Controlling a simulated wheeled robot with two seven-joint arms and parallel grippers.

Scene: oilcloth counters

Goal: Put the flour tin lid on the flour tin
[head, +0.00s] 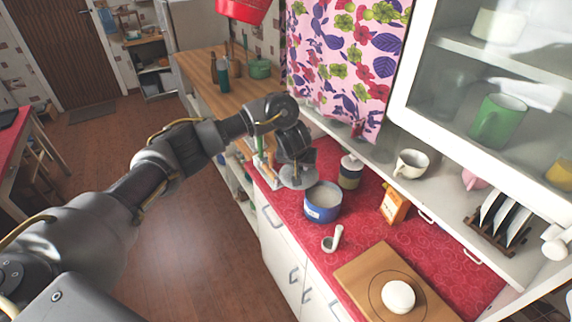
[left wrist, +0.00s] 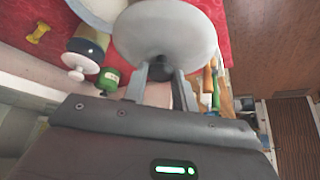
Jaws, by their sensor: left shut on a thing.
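The flour tin (head: 321,212) is a blue round tin standing open on the red counter, with pale contents showing inside. The flour tin lid (head: 298,181) is a grey disc held up beside the tin's far left side, apart from its opening as far as I can tell. My left gripper (head: 294,162) is shut on the lid's dark knob. In the left wrist view the lid (left wrist: 168,28) fills the top middle, with the gripper fingers (left wrist: 160,76) around its knob. A pale rim at the top left of that view may be the tin. My right gripper is not in view.
A jar with a white lid (head: 350,173) stands close behind the tin. A white scoop (head: 332,239) lies in front, near a wooden board (head: 365,275) with a white round thing (head: 398,296). An orange box (head: 394,207) stands to the right, below a shelf with a mug (head: 411,163).

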